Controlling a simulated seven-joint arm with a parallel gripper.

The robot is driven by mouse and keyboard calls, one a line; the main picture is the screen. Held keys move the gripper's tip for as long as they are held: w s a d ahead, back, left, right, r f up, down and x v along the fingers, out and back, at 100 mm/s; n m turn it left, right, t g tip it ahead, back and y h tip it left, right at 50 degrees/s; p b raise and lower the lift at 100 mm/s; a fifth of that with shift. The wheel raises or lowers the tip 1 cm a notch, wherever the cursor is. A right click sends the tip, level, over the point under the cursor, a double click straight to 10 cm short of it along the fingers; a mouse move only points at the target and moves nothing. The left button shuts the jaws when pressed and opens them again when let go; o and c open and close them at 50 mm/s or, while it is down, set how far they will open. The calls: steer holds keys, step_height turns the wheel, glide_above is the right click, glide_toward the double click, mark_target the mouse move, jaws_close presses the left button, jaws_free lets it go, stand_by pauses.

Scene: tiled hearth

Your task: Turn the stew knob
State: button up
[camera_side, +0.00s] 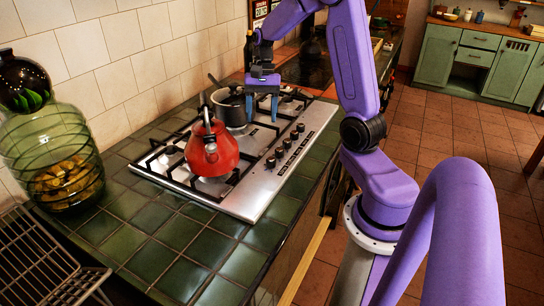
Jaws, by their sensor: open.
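The steel gas hob (247,205) is set in the green tiled counter. A row of several dark knobs (279,152) runs along its right side; which one is the stew knob I cannot tell. A red kettle (211,150) stands on a nearer burner. My gripper (262,118) points down with its blue fingers apart and nothing seen between them. It is just right of the pot and left of the far knobs, seemingly above the hob; its exact height is unclear.
A green ribbed glass jar (55,150) with yellow fruit stands at the left, near a dark wire rack (45,262). A dark bottle (249,50) stands behind my gripper. The counter in front of the hob (165,235) is clear.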

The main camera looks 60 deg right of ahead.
steer(key=s+d+f+m+t+y, duration=0.1)
steer(key=d+m, duration=0.4)
steer(key=d, duration=0.4)
steer(key=m, duration=0.1)
glide_toward(271, 158)
steer(key=x, duration=0.9)
steer(key=shift+s, duration=0.1)
steer(key=c, duration=1)
